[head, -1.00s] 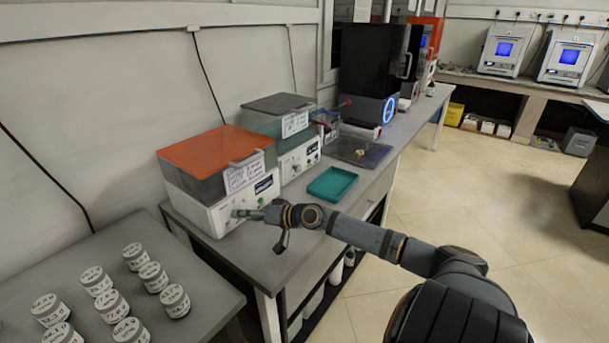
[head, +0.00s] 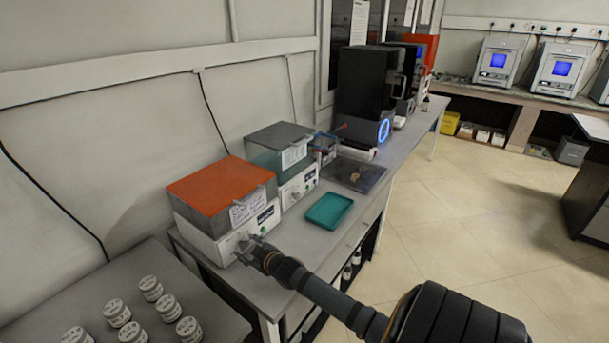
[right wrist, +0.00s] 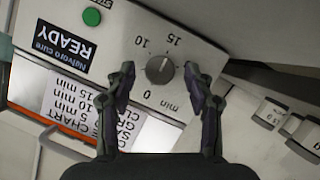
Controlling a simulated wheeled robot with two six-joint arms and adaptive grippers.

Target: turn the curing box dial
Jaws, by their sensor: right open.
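The curing box (head: 222,238) has an orange top and a pale front panel, and stands at the near end of the grey bench. In the right wrist view its panel (right wrist: 215,62) appears upside down. The round grey dial (right wrist: 160,69) sits there with marks 0, 10, 15 and "min" around it. My right gripper (head: 245,246) is at the box front. In the right wrist view the open gripper (right wrist: 160,80) has one fingertip on each side of the dial, with gaps visible; depth is hard to judge. My left gripper is not in view.
A green button (right wrist: 92,16), a READY display (right wrist: 62,48) and a cure chart label (right wrist: 90,105) are near the dial. A second box (head: 298,187) stands behind. A teal tray (head: 329,211) lies to the right. Several lidded jars (head: 166,306) stand on the near table.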

